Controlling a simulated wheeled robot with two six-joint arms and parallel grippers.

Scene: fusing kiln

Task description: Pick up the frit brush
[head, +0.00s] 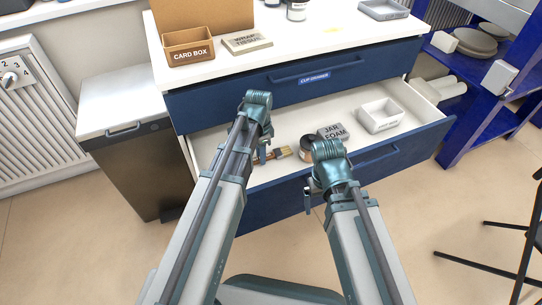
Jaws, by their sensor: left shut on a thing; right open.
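The frit brush (282,152) lies low in the open lower drawer (224,140), with its tan bristle end pointing right. My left gripper (262,155) reaches down into the drawer and is shut on the brush. Its fingers and wrist hide part of the brush, and I cannot tell whether the brush is clear of the drawer floor. My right gripper (309,197) is open and empty, in front of the blue drawer front near its handle (376,158). I cannot tell whether it touches the front.
The drawer also holds a dark-lidded jar (307,146), a grey block marked JAR FOAM (333,132) and a white tray (380,115). A card box (188,50) and a labelled WRAP block (247,41) stand on the countertop above. A bin (130,150) stands left; a blue rack (490,110) stands right.

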